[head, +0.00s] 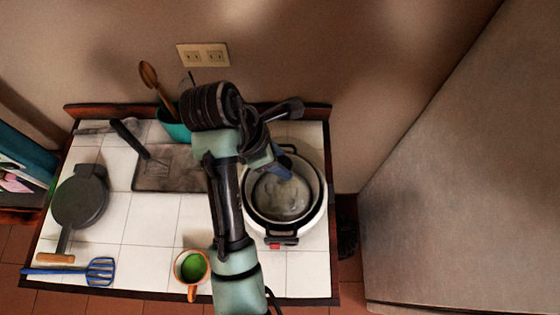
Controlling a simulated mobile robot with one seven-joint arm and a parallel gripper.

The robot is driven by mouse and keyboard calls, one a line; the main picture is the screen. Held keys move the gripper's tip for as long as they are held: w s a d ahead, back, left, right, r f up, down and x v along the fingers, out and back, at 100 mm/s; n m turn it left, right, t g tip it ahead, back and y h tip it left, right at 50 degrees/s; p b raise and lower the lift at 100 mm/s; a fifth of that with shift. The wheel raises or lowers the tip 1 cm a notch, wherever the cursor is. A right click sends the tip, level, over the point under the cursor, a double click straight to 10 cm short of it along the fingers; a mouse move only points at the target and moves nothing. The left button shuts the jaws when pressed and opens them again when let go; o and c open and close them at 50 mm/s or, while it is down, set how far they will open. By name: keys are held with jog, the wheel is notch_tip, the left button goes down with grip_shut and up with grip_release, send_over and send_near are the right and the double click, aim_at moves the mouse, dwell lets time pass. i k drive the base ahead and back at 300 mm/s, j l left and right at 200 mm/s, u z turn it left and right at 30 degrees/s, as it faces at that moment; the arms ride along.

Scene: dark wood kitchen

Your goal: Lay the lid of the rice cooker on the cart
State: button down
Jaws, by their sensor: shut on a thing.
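The rice cooker (322,215) is a white round pot with a dark inner ring and a red switch at its front. It stands on the right side of the cart (151,232), which has a white tiled top and a dark wood edge. The lid (280,207) shows as a greyish, see-through disc over the cooker's mouth. My gripper (283,171) reaches over it from the upper left and is shut on the lid. The grip point is mostly hidden, and I cannot tell whether the lid is resting or slightly raised.
A dark pan (80,202), a blue spatula (99,270), an orange cup (191,268) with green contents, a dark board (165,170) and a teal utensil pot (173,128) stand on the cart. Bare tiles lie at front centre. A large grey panel (465,190) rises at right.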

aim_at(130, 244)
jog(key=k, duration=1)
